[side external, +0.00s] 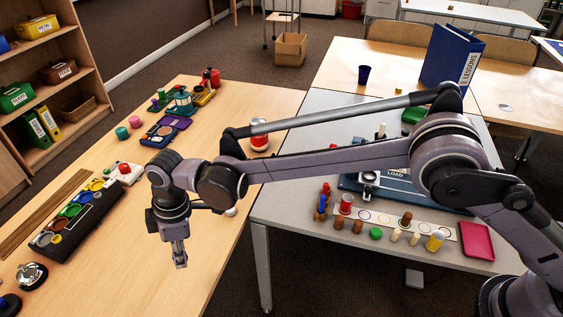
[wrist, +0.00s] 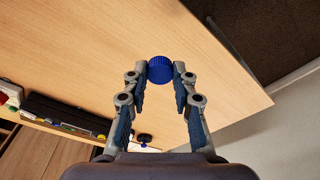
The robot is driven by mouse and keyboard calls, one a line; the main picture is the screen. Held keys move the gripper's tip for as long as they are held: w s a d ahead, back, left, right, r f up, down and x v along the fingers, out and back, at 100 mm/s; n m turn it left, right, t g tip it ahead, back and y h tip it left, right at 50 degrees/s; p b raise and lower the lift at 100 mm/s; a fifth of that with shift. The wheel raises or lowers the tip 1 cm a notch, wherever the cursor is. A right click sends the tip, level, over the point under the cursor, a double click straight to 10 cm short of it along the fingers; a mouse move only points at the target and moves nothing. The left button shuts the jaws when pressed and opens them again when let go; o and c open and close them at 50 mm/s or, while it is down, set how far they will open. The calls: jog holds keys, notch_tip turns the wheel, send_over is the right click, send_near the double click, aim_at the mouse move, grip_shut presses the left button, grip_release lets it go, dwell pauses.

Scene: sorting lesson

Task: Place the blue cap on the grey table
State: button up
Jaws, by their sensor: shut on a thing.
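The blue cap (wrist: 160,69) is round with a ridged side. In the wrist view it sits between the fingertips of my gripper (wrist: 160,80), which is shut on it. In the side external view my gripper (side external: 180,262) points down over the near part of the wooden table (side external: 215,255); the cap cannot be made out there. The grey table (side external: 272,207) stands to the right of the wooden table, and my arm reaches across above it.
On the grey table are a strip with circles (side external: 447,233), several small coloured pieces, a pink tray (side external: 476,241) and a dark blue device marked LOAD (side external: 350,184). A black tray (side external: 75,228) lies on the wooden table. The grey table's near left corner looks clear.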

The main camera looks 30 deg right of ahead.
send_over(156, 315)
jog(key=f, duration=0.6)
jog(key=shift+d+f, duration=0.15)
jog(key=shift+d, duration=0.1)
jog(key=shift+f, duration=1.85)
jog(key=shift+f, duration=0.25)
jog(key=o, duration=0.6)
jog(key=shift+o, duration=0.2)
